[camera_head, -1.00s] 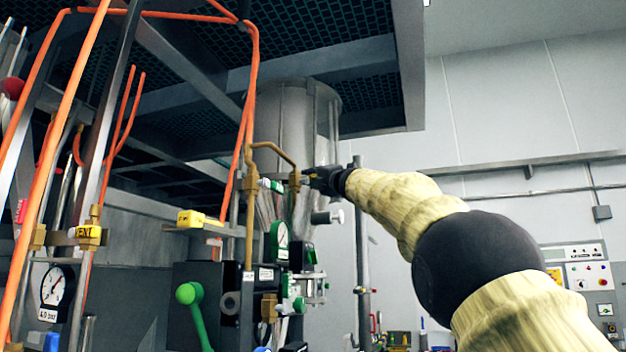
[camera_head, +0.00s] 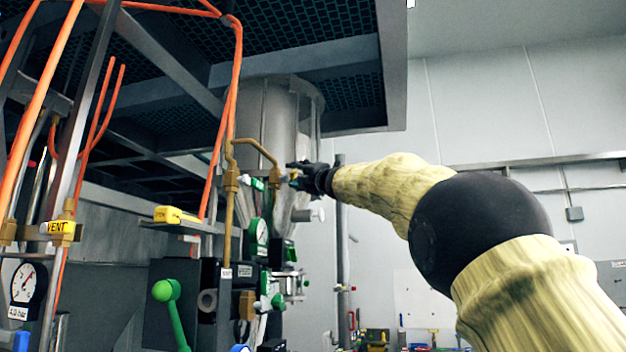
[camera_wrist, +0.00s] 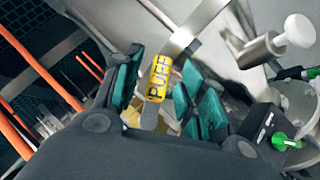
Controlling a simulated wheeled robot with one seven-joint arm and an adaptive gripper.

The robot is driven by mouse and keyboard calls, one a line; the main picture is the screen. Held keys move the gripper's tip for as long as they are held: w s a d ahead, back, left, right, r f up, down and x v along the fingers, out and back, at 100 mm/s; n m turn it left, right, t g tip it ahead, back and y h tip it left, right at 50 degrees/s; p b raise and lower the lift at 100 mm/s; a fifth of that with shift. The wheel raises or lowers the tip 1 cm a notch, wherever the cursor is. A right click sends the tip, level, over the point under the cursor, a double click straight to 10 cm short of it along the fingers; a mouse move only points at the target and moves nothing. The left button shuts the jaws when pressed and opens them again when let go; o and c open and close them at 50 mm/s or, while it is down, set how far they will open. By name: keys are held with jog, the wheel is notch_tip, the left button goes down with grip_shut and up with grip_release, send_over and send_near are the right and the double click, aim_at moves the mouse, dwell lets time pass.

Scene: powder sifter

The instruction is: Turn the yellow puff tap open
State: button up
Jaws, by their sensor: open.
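The yellow puff tap (camera_wrist: 159,78) shows in the wrist view as a yellow bar handle lettered PUFF. It stands between my open fingers, with the green-padded fingers on either side of it. My gripper (camera_wrist: 160,92) is open, and I see no clear grip on the handle. In the head view my gripper (camera_head: 294,172) reaches in from the right, beside the end of the bent brass pipe (camera_head: 258,143). There the tap is mostly hidden by the dark fingers, with only a small yellow spot showing.
A metal hopper (camera_head: 278,105) stands behind the gripper. A pale knob (camera_wrist: 299,31) and a green knob (camera_wrist: 281,141) lie close to the right in the wrist view. Orange pipes (camera_head: 232,80), a gauge (camera_head: 258,238) and a green lever (camera_head: 167,293) are at left. The right wall side is open.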

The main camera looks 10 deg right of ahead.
jog(key=v, duration=0.9)
jog(key=shift+s+f, duration=0.15)
jog(key=shift+s, duration=0.15)
jog(key=shift+d, duration=0.1)
